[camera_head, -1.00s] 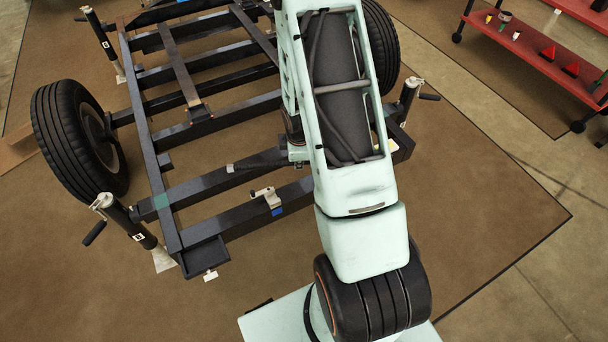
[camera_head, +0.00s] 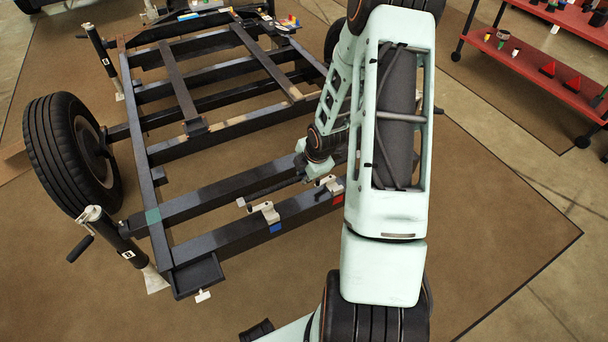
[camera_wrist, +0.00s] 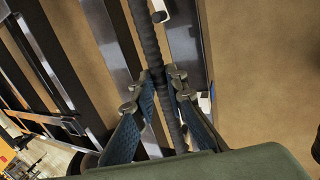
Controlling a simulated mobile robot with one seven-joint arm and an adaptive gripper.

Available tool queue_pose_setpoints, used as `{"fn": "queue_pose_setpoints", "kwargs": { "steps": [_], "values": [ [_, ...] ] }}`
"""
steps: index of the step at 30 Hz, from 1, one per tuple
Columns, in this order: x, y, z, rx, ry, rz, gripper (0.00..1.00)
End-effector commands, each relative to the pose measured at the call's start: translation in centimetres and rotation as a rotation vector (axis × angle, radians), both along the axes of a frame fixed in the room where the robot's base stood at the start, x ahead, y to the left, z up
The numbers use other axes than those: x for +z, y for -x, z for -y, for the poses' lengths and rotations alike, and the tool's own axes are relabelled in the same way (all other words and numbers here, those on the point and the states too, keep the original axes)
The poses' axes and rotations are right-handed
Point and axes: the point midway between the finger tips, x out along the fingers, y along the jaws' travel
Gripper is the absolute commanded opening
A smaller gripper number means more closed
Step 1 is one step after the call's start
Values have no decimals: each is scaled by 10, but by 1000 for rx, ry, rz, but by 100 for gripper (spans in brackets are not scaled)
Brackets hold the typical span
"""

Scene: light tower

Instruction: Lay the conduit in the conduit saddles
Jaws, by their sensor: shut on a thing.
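The conduit is a dark ribbed tube (camera_wrist: 150,45), running lengthwise through the wrist view. My gripper (camera_wrist: 157,82) is shut around it, with a blue-grey finger on each side. In the head view the conduit (camera_head: 272,187) reaches left from my gripper, above and just behind the front beam. Two pale conduit saddles stand on that beam: one by a blue mark (camera_head: 266,211) and one by a red mark (camera_head: 329,184). A pale saddle also shows beside the conduit in the wrist view (camera_wrist: 159,14). The conduit's right part is hidden by my arm in the head view.
The black trailer frame (camera_head: 200,205) has several crossbars and open gaps. A wheel (camera_head: 70,155) and a jack with a crank (camera_head: 110,228) stand at its left. A red shelf cart (camera_head: 545,75) stands at the upper right. The brown mat at lower right is clear.

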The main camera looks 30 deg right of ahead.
Motion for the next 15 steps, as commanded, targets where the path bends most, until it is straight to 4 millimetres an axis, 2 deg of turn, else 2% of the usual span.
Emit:
{"fn": "queue_pose_setpoints", "kwargs": {
  "steps": [2, 15],
  "values": [
    [0, 0, 1, -1, 2, 3, 0],
    [-38, 0, 0, 0, 1, 3, 0]
  ]
}}
